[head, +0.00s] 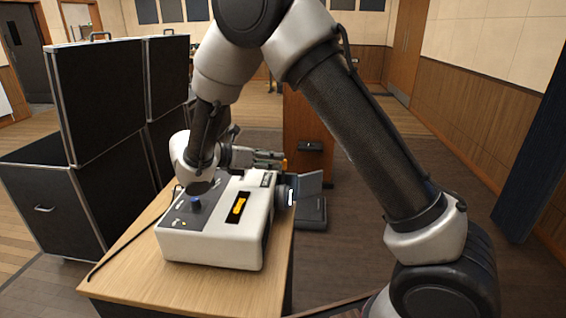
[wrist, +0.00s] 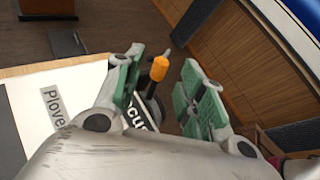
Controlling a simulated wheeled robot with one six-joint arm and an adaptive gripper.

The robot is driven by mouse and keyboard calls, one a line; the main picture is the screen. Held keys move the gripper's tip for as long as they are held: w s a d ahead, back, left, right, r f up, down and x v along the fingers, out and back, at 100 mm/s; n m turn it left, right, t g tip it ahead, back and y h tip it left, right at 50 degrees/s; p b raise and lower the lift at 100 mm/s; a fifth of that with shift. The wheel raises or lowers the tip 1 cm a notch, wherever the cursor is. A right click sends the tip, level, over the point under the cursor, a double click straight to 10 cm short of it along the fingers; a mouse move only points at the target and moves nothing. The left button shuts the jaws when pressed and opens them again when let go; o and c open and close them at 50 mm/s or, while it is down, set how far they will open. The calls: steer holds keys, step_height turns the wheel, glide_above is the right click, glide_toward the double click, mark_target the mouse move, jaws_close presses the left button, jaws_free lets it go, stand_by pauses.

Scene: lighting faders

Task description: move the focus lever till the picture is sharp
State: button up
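A white projector (head: 212,246) sits on a wooden table (head: 130,283) in the head view, its lens (head: 284,196) facing away to the right. In the wrist view the focus lever's orange tip (wrist: 159,68) stands up on a dark stem beside a black label (wrist: 137,115), partly hidden, with "cus" readable. The tip also shows in the head view (head: 284,163). My gripper (wrist: 162,84) is open, its green-padded fingers either side of the lever with a gap at each side. In the head view my gripper (head: 265,159) is above the projector's lens end. No readable projected picture shows.
Black flight cases (head: 105,95) stand left of the table. A wooden stand (head: 308,128) is behind the projector, with a dark flat plate (head: 308,183) near the lens. A cable (head: 117,252) runs over the table. Bare floor (head: 350,240) lies to the right.

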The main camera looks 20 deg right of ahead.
mark_target(283, 171)
steer(key=shift+x, duration=2.65)
steer(key=shift+c, duration=0.4)
jaws_close()
steer(key=shift+s, duration=0.1)
